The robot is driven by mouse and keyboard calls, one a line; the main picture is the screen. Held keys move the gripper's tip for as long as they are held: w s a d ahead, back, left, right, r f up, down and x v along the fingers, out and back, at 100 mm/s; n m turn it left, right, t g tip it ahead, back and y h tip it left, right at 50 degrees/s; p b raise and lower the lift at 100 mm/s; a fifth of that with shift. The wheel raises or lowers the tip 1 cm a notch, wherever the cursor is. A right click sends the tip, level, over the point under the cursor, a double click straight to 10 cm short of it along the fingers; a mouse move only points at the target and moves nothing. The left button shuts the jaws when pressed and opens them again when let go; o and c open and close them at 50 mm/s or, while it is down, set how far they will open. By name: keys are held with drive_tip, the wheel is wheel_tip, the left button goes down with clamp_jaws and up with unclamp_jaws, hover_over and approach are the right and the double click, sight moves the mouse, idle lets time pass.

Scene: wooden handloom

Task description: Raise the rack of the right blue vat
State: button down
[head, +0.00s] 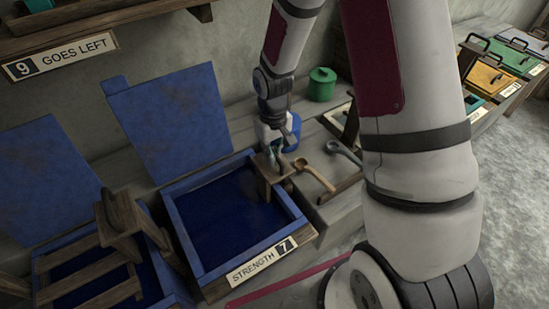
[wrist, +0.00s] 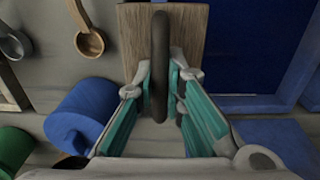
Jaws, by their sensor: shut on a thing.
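The right blue vat (head: 180,232) stands open, its lid (head: 170,115) leaning back behind it. It holds dark blue liquid and has a front plate reading "STRENGTH 7". A wooden bracket (head: 275,179) stands at its right edge; it shows as a board in the wrist view (wrist: 195,35). Any slats of its rack below are hidden in the liquid. My gripper (head: 273,155) is shut on the dark handle (wrist: 160,65) above this board, with one finger on each side in the wrist view.
The left vat (head: 50,250) has a wooden rack (head: 85,260) showing above its liquid. A wooden ladle (head: 315,175), a grey ladle (head: 345,151), a blue jar (wrist: 85,112) and a green jar (head: 321,85) stand near my gripper. A shelf hangs at upper left.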

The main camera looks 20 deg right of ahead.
drive_tip(key=shift+r+p, duration=2.25)
drive_tip(key=shift+r, duration=2.9)
drive_tip(key=shift+c, duration=2)
unclamp_jaws()
wheel_tip(320, 180, up, 7)
drive_tip(key=p, duration=0.2)
drive_tip(key=shift+f, duration=0.1)
